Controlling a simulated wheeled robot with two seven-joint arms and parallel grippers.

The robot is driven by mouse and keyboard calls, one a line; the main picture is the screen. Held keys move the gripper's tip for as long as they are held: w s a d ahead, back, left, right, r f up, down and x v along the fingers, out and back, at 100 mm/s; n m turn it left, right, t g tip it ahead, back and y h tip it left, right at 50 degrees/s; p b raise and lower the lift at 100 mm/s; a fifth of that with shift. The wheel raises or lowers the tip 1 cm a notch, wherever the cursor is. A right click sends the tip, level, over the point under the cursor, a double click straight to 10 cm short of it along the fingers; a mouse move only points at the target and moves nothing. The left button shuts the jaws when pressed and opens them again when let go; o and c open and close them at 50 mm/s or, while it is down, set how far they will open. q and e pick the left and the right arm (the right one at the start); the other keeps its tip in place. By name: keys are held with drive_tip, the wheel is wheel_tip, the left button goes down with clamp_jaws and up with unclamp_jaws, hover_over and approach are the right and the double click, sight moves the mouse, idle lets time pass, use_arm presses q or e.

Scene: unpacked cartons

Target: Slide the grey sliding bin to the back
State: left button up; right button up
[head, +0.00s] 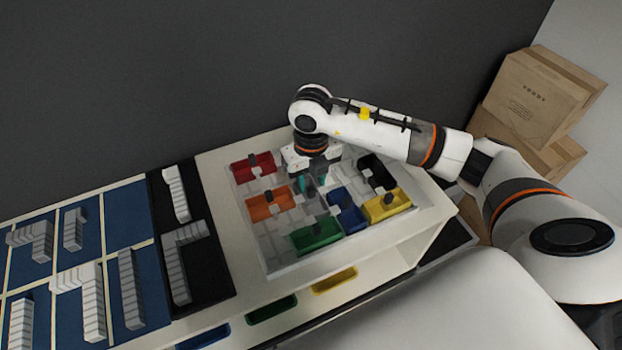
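A shallow pale tray (277,268) on the white table holds several coloured bins with dark upright handles. My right gripper (312,186) points down over the middle of the tray. Its teal fingertips are low, on either side of a small dark handle, and I cannot tell whether they touch it. The grey bin is hard to make out against the pale tray; it seems to lie under my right gripper and is mostly hidden. My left gripper is not in view.
Around the gripper are a red bin (240,172), an orange bin (262,210), a green bin (318,240), a blue bin (350,222), a yellow bin (396,209) and a black bin (381,179). A dark wall stands behind the table. Cartons (528,105) are stacked at right.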

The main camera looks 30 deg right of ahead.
drive_tip(key=shift+f, duration=1.15)
clamp_jaws()
drive_tip(key=shift+w, duration=0.15)
drive_tip(key=w+b, duration=0.2)
drive_tip(key=w, duration=0.1)
drive_tip(key=w+b, duration=0.2)
drive_tip(key=w, duration=0.2)
drive_tip(key=w+b, duration=0.3)
drive_tip(key=w, duration=0.1)
drive_tip(key=shift+d+f, duration=0.2)
drive_tip(key=shift+d, duration=0.05)
drive_tip(key=shift+w+r, duration=0.25)
drive_tip(key=shift+w, duration=0.25)
drive_tip(key=shift+d+r, duration=0.1)
drive_tip(key=shift+r, duration=0.05)
